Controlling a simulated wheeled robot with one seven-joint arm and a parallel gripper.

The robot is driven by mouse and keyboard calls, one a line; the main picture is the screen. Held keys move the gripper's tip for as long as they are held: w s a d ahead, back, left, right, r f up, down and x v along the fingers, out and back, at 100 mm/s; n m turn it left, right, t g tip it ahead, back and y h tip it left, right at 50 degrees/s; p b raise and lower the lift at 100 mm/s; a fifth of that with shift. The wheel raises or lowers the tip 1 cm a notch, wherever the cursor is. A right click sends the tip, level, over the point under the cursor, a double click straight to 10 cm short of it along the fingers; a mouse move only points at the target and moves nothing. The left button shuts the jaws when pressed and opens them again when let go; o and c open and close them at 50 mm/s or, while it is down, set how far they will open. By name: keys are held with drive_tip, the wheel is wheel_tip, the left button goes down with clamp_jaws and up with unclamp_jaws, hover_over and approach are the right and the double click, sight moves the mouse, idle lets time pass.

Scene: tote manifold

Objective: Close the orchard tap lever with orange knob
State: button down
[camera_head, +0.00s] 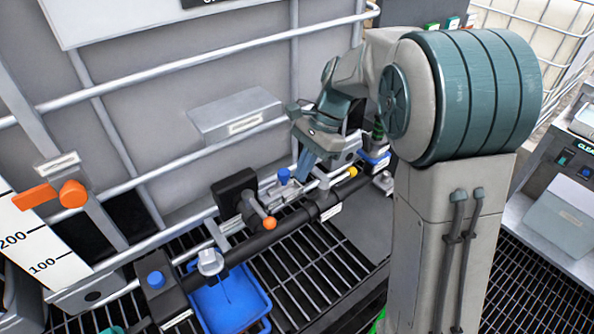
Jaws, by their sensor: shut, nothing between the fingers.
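A tap lever with a round orange knob (269,223) sits at the middle of the black manifold pipe. The tap label is too small to read, and part of the right side of the manifold is hidden by my arm.
A yellow knob (351,172) and another blue knob (155,280) sit along the black pipe (285,231). A blue tray (262,309) lies below on the dark grating. A larger orange knob (73,194) is at the left by a scale. Caged grey tank wall stands behind.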

sight(258, 209)
drive_tip(key=x, duration=0.7)
drive_tip(key=shift+s+a+f, duration=0.15)
drive_tip(key=shift+s+a, duration=0.05)
drive_tip(key=shift+a, duration=0.05)
drive_tip(key=shift+s+a+p, duration=0.4)
drive_tip(key=shift+s+a, duration=0.2)
drive_tip(key=shift+a, duration=0.2)
drive_tip(key=shift+s+a+p, duration=0.35)
drive_tip(key=shift+s+a, duration=0.25)
drive_tip(key=shift+a, duration=0.2)
